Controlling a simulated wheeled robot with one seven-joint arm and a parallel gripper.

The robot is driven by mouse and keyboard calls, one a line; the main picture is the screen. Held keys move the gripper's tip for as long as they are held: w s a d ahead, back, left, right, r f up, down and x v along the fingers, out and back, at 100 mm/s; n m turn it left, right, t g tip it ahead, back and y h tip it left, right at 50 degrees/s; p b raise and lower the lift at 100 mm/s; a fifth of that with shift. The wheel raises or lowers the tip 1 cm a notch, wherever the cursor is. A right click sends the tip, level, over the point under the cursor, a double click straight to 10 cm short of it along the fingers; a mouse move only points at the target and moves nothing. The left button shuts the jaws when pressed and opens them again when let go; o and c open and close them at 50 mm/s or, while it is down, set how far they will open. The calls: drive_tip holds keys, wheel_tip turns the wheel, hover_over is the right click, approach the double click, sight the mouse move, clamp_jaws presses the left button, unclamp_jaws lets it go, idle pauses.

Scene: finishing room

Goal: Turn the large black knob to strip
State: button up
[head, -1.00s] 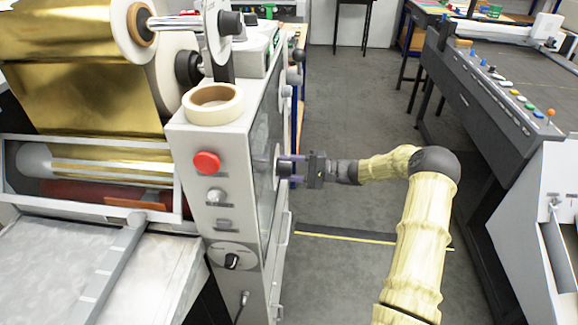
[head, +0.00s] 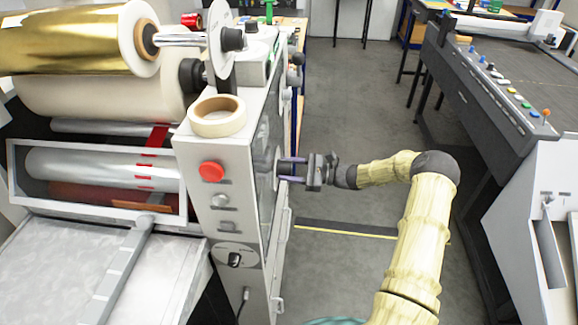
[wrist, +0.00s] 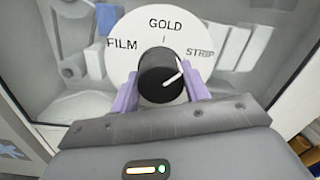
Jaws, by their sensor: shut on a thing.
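The large black knob (wrist: 158,70) sits on a round white dial plate (wrist: 128,28) marked FILM, GOLD and STRIP in the wrist view. Its white pointer line is slanted to the upper right, towards STRIP. My gripper (wrist: 162,92) is shut on the knob, with one purple finger on each side of it. In the head view my gripper (head: 290,168) reaches from the right to the side face of the machine (head: 257,215). There the knob is mostly hidden between the fingers.
A red button (head: 211,171), a smaller black knob (head: 234,260) and a tape roll (head: 217,116) are on the machine. A gold roll (head: 80,45) lies at the upper left. A dark flatbed machine (head: 500,85) stands right, with open floor between.

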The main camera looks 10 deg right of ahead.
drive_tip(key=shift+m+p, duration=0.6)
drive_tip(key=shift+m, duration=1.1)
drive_tip(key=o, duration=1)
drive_tip(key=b+v, duration=0.3)
drive_tip(key=v, duration=1.4)
drive_tip(key=shift+s+d+b, duration=0.2)
drive_tip(key=shift+b, duration=0.2)
drive_tip(key=shift+r, duration=0.15)
